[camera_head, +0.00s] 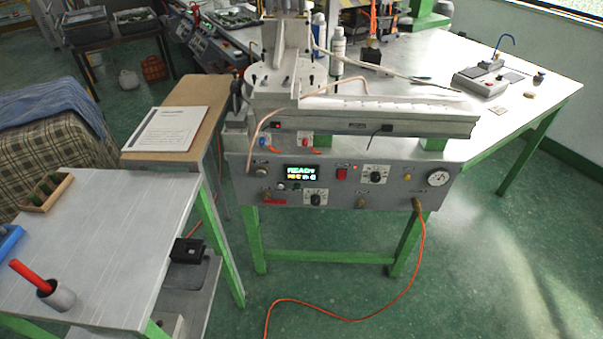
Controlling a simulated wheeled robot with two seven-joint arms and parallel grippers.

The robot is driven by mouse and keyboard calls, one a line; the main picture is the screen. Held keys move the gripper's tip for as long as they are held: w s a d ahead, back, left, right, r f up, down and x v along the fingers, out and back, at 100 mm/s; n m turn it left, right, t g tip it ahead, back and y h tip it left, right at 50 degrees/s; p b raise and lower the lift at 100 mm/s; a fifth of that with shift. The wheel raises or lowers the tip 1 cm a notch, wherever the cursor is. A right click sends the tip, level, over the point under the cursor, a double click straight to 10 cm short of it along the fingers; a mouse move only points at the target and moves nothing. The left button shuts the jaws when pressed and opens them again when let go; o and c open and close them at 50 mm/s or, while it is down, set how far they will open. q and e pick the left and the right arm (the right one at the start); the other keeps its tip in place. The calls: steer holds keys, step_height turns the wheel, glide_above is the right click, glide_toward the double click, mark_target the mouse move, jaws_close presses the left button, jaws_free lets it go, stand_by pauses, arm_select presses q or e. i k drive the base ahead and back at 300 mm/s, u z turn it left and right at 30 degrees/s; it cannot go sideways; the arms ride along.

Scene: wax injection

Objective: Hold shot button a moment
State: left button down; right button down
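The wax injection machine (345,155) stands ahead of me, with a grey control panel (400,195) on its front. A lit display (300,173) on the panel seems to read "READY" above a second line. A red switch (341,174), black dials (315,197), small knobs and a round gauge (438,178) sit around it. A small blue part (263,141) and a red part (304,140) show above the panel. I cannot tell which control is the shot button; the labels are too small. Neither gripper shows in the head view.
A grey side table (120,230) at the left holds a wooden tray (46,193) and a cup (58,297) with a red-handled tool. A paper sheet (167,129) lies on a brown board. An orange cable (350,316) crosses the green floor. Space before the panel looks clear.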

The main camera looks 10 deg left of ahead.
mark_target(260, 173)
steer(key=u, duration=0.6)
steer(key=k, duration=0.65)
steer(key=u, duration=0.05)
steer(key=i, duration=0.45)
steer(key=z, duration=0.95)
steer(key=i, duration=0.75)
steer(key=u, duration=0.6)
steer(key=i, duration=0.65)
steer(key=u, duration=0.65)
